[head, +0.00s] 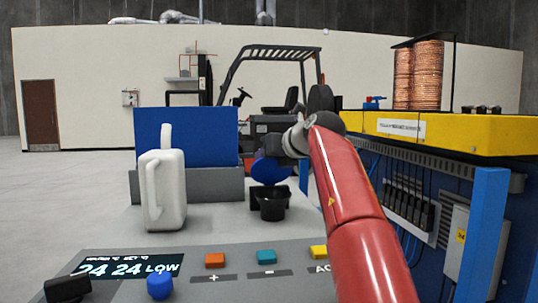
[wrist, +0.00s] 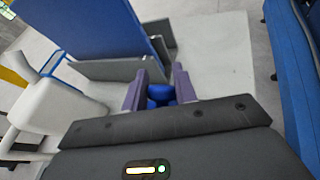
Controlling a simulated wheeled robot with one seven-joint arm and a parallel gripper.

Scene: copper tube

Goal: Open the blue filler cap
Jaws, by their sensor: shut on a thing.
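The blue filler cap (head: 270,171) is a round disc that shows tilted above the black filler neck (head: 270,204) on the grey console. I cannot tell whether a hinge joins them. In the wrist view, the blue cap (wrist: 160,94) sits between the two purple-grey fingers of my gripper (wrist: 157,82). The gripper is shut on it. In the head view my red arm reaches in from the lower right, and the fingers are mostly hidden behind the wrist and the cap.
A white jug (head: 164,190) stands on the console left of the filler neck, before a blue panel (head: 187,137). Several buttons and a display (head: 128,267) line the front edge. A blue and yellow machine (head: 440,132) with copper coils (head: 428,75) stands at right.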

